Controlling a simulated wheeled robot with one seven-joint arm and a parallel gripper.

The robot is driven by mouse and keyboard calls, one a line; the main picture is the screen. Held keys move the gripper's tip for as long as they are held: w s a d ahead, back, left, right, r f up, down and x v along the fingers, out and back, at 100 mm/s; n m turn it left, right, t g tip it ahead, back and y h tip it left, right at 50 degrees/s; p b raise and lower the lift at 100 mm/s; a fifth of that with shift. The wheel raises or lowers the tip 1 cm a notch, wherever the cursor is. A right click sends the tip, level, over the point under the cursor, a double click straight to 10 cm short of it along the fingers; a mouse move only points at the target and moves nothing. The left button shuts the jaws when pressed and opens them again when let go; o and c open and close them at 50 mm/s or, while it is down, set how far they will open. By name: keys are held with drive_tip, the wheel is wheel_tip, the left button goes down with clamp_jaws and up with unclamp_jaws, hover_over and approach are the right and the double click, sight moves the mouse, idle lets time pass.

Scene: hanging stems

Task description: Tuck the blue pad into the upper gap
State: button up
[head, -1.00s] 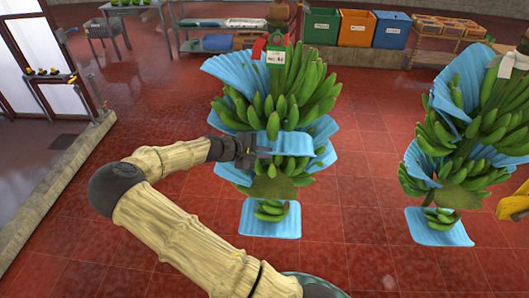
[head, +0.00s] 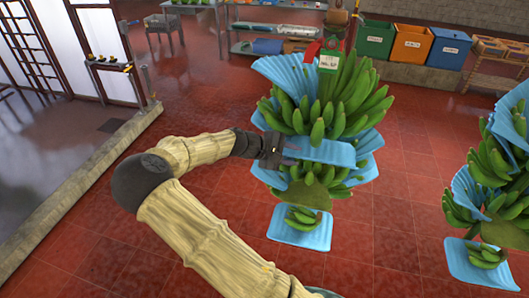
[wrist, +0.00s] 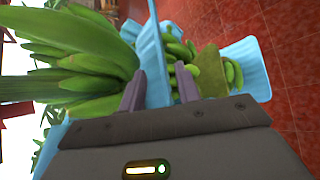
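The near hanging banana stem (head: 345,100) has stacked tiers of green bananas with blue sheets around them. The blue pad (head: 335,151) lies nearly flat at the height of the gap between the large upper tier and the tier below (head: 312,190). In the wrist view the pad (wrist: 155,55) runs between my two fingers, with bananas on both sides of it. My gripper (head: 287,150) is at the stem's left side, shut on the pad's near end; its fingers show in the wrist view (wrist: 160,88). How deep the pad sits is hidden.
A lower blue sheet (head: 300,228) hangs under the small bottom tier. A second wrapped stem (head: 490,180) hangs at the right. Bins (head: 412,45) and shelves stand at the back. Red tiled floor (head: 400,240) between the stems is clear.

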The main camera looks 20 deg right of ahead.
drive_tip(key=b+v, duration=0.3)
drive_tip(key=v, duration=0.8)
drive_tip(key=shift+a+r, duration=0.2)
drive_tip(key=shift+a, duration=0.15)
drive_tip(key=shift+d+f, duration=0.1)
drive_tip(key=s+d+f+m+g+y+b, duration=0.1)
drive_tip(key=s+d+f+m+y, duration=0.2)
drive_tip(key=s+f+y, duration=0.65)
drive_tip(key=s+a+m+t+y+b, duration=0.2)
drive_tip(key=s+a+m+t, duration=0.1)
drive_tip(key=s+a, duration=0.4)
drive_tip(key=s+m, duration=0.1)
drive_tip(key=s, duration=0.2)
drive_tip(key=shift+s+f, duration=0.25)
drive_tip(key=shift+f, duration=0.05)
drive_tip(key=shift+y, duration=0.25)
